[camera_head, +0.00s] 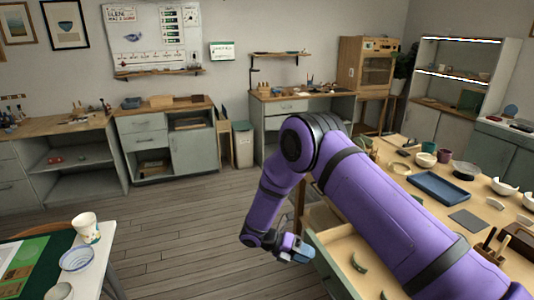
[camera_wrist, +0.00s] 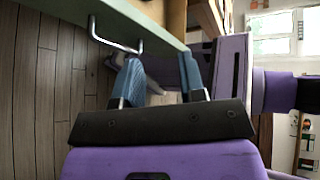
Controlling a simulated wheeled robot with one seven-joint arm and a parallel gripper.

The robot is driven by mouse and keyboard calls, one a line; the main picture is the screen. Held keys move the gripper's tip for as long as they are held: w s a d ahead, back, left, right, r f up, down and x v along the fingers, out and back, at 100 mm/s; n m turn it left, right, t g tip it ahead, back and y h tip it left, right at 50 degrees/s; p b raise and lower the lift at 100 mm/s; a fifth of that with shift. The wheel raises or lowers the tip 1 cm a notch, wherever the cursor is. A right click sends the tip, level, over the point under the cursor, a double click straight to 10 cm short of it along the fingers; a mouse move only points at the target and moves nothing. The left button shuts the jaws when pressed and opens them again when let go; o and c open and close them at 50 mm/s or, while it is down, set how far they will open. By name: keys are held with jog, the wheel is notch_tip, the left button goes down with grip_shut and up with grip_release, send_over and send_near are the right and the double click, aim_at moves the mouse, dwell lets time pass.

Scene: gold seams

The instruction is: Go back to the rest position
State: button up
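My gripper (camera_head: 297,250) is at the left of the open drawer (camera_head: 350,246), low beside its front, with my purple arm reaching over the worktable. In the wrist view my gripper (camera_wrist: 162,75) has its two blue fingers apart, with nothing held between them. The drawer's metal handle (camera_wrist: 118,43) is just beyond the left finger, on a pale green front (camera_wrist: 125,18). Whether finger and handle touch I cannot tell. Inside the drawer lie curved green pieces (camera_head: 358,263). My arm hides part of the drawer and table.
The worktable (camera_head: 400,157) holds a blue tray (camera_head: 438,188), bowls (camera_head: 503,186) and a dark mat (camera_head: 467,221). At the left front a table bears a cup (camera_head: 87,227) and a blue-rimmed bowl (camera_head: 76,259). The wooden floor (camera_head: 185,235) between is clear. Cabinets line the back wall.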

jog(key=s+d+r+m+y, duration=0.2)
jog(key=d+r+m, duration=0.25)
jog(key=r, duration=0.65)
jog(key=s+d+r+m+y, duration=0.25)
jog(key=r+m, duration=0.25)
jog(key=r, duration=0.5)
jog(key=s+d+r+m+y, duration=0.1)
jog(key=d+r+m+y, duration=0.3)
jog(key=r, duration=0.7)
jog(key=s+d+r+m+t+y, duration=0.1)
jog(key=s+r+m, duration=0.3)
jog(key=s, duration=0.4)
jog(key=s+d+r+m+t+y, duration=0.2)
jog(key=s+d+r+m+t, duration=0.2)
jog(key=s+m, duration=0.3)
jog(key=s+d+r+m+t+y, duration=0.2)
jog(key=s+r+m, duration=0.3)
jog(key=s, duration=0.4)
jog(key=shift+s+d+r+m+t, duration=0.2)
jog(key=shift+r+m+t, duration=0.1)
jog(key=shift+m+t, duration=0.25)
